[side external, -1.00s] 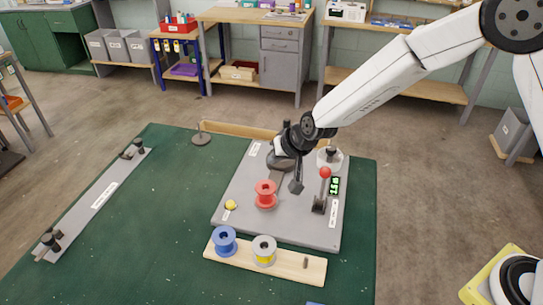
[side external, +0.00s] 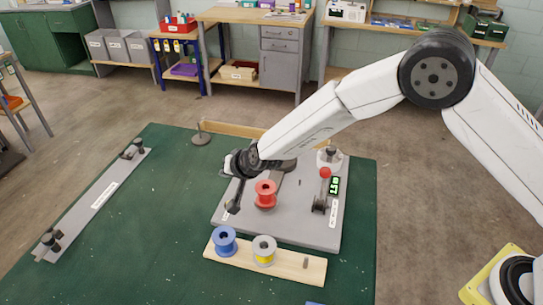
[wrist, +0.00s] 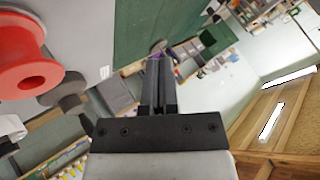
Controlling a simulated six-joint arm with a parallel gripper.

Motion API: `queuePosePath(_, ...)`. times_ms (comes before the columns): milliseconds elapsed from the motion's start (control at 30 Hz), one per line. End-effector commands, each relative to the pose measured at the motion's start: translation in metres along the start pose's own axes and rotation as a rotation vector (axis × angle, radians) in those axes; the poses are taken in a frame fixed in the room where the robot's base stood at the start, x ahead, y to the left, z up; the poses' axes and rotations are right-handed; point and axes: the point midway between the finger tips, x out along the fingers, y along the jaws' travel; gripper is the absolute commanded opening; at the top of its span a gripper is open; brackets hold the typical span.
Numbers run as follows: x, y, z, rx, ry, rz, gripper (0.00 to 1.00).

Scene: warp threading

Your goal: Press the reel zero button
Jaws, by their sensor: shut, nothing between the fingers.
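The yellow button that shows near the front left of the grey panel (side external: 285,230) in the earlier view is now hidden behind my fingertips. My gripper (side external: 234,207) points down at that spot with its fingers shut and empty. I cannot tell whether the fingertips touch the button. The closed fingers also show in the wrist view (wrist: 158,75), where no button is visible. A small white label lies beside the fingertips, too small to read.
A red spool (side external: 265,195) stands on the panel just right of my gripper. A red-knobbed lever (side external: 324,174) and a green-digit display (side external: 335,187) are at the panel's right. Blue (side external: 224,241) and grey-yellow (side external: 264,250) spools stand on a wooden rack (side external: 290,264) in front.

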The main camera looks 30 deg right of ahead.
Motion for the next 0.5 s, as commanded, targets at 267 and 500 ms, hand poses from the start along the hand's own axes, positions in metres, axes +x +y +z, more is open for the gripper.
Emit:
queuePosePath(267, 0.003, 0.002, 0.002, -0.003, -0.001, 0.001, 0.00)
queuePosePath(500, 0.013, 0.010, 0.009, -0.003, 0.000, 0.003, 0.00)
